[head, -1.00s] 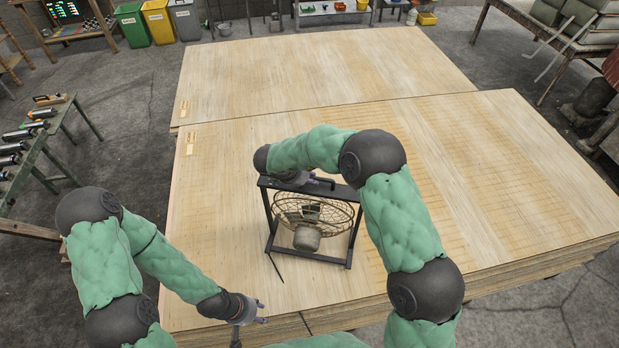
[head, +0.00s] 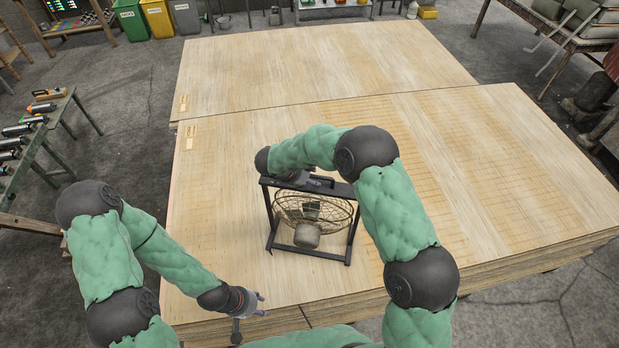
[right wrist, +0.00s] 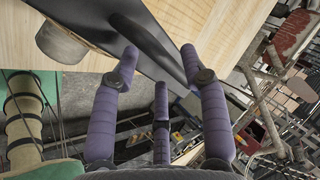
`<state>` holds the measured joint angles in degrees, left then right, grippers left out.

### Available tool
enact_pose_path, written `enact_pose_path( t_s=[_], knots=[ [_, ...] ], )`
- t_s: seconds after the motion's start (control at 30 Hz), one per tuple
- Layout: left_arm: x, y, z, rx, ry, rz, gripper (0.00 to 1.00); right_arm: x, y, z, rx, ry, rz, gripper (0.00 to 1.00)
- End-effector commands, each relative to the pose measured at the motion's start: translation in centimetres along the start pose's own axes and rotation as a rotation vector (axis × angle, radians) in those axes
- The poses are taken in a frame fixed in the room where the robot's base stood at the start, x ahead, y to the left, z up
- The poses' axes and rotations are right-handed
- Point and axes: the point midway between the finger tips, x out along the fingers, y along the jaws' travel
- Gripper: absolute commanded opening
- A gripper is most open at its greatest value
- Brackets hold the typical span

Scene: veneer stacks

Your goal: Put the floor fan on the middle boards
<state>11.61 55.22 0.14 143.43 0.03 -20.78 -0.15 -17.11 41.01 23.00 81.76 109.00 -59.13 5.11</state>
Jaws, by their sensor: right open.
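The floor fan (head: 308,236), a round wire cage with a grey motor in a black frame, is on the near pale boards (head: 225,240) in the head view. My right gripper (right wrist: 158,60) is at the frame's top bar. Its purple fingers are apart in the right wrist view, with the dark handle (right wrist: 150,42) between their tips. The grey motor (right wrist: 61,43) shows there at upper left. My left gripper (head: 252,312) looks open and empty over the near edge of the boards. Whether the fan's feet all rest flat is hard to tell.
A second stack of boards (head: 320,70) lies behind the near one. A green table with tools (head: 55,130) stands at left. Bins (head: 158,18) and a shelf line the back. The near boards are clear left and right of the fan.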

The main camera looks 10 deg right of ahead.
Motion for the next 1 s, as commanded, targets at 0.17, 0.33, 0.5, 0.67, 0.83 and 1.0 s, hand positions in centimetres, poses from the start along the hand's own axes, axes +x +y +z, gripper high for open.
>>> enact_pose_path(
  t_s=[0.17, 0.33, 0.5, 0.67, 0.83, 1.0],
  knots=[
    [0.0, 0.0, 0.0, 0.0, 0.0, 0.0, 0.4, -1.5, -0.2, 0.0, 0.0, -0.001, -0.003, 0.45],
    [0.0, 0.0, 0.0, 0.0, 0.0, 0.0, 0.4, -4.7, -0.2, 0.1, 0.002, -0.004, -0.004, 0.45],
    [-0.1, 0.0, 0.0, 0.0, 0.0, 0.0, 0.4, -8.0, -0.1, 0.1, 0.0, -0.003, -0.004, 0.45],
    [-0.1, 0.0, 0.0, 0.0, 0.0, 0.0, 0.4, -10.5, -0.1, 0.1, 0.001, -0.002, -0.003, 0.45],
    [-0.1, 0.0, 0.0, 0.0, 0.0, 0.0, 0.4, -11.8, -0.1, 0.0, 0.0, -0.001, -0.002, 0.45],
    [-0.1, 0.0, 0.0, 0.0, 0.0, 0.0, 0.4, -12.1, -0.1, 0.0, 0.0, 0.0, -0.001, 0.45]
  ],
)
